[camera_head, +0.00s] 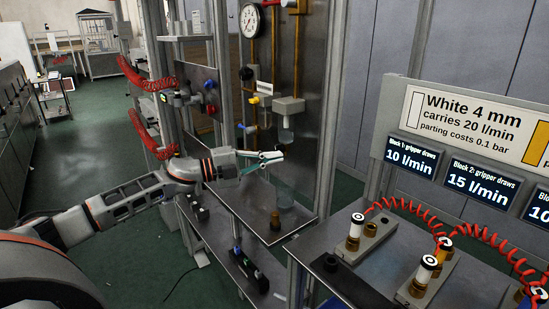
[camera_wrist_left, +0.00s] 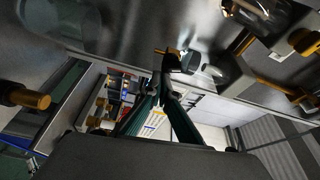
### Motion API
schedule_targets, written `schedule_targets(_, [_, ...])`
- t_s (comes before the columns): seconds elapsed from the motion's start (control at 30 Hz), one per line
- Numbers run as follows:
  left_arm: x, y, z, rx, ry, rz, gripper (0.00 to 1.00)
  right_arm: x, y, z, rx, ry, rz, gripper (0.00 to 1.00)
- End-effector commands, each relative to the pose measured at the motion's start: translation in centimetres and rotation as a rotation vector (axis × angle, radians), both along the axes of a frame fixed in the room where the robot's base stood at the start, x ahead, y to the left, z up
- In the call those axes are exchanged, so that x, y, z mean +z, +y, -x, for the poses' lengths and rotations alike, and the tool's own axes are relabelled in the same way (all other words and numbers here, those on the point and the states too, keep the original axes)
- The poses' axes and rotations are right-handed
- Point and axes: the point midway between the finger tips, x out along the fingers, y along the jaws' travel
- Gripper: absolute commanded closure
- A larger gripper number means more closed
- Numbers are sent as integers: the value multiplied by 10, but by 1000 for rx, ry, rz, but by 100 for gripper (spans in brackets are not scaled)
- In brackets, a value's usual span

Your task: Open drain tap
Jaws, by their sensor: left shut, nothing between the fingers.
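My left gripper (camera_head: 280,156) reaches in from the left, in front of the metal back panel of the dryer stand. Its fingers are shut with nothing between them. A clear bowl (camera_head: 286,136) hangs under a grey block on the panel, just above the fingertips; its lower end is close to the gripper. No drain tap can be made out clearly in the head view. In the left wrist view, the shut fingers (camera_wrist_left: 160,82) point at a small brass-coloured fitting (camera_wrist_left: 168,56) near their tips. I cannot tell whether they touch it or whether it is the tap. My right gripper is not seen.
A clear container (camera_head: 285,194) and a brass piece (camera_head: 276,221) stand on the shelf below the gripper. A pressure gauge (camera_head: 250,20) is higher on the panel. A right-hand table (camera_head: 385,268) carries fittings with red coiled hoses. A frame post (camera_head: 324,120) stands right of the gripper.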

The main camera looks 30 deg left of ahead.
Motion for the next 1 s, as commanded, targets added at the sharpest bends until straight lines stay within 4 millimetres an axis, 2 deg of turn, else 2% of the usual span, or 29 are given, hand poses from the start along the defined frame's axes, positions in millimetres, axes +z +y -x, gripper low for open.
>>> schedule_targets(1.0, [-1, 5, -1, 4, -47, -129, 100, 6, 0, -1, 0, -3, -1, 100])
